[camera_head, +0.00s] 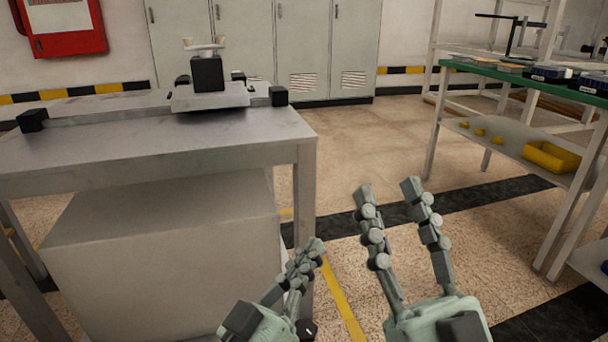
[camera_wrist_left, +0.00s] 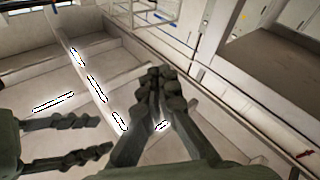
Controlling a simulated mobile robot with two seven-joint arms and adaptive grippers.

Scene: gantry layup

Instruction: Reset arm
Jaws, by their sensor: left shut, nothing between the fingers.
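My left gripper (camera_head: 316,246) is low in the middle of the head view, with its fingers together and nothing between them. It also shows in the left wrist view (camera_wrist_left: 160,80), fingers pressed together and pointing up the picture. My right gripper (camera_head: 387,188) is just to its right in the head view, fingers spread apart and empty, pointing up and away. In the left wrist view the right gripper (camera_wrist_left: 104,135) comes in from the left edge, its two fingers apart. Neither gripper touches anything in the head view.
A metal table (camera_head: 200,148) with a rail and carriage (camera_head: 208,97) stands close at the left. A green-topped bench (camera_head: 500,74) with a yellow bin (camera_head: 551,157) on its lower shelf stands at right. Grey lockers (camera_head: 300,50) line the back. The floor between is clear.

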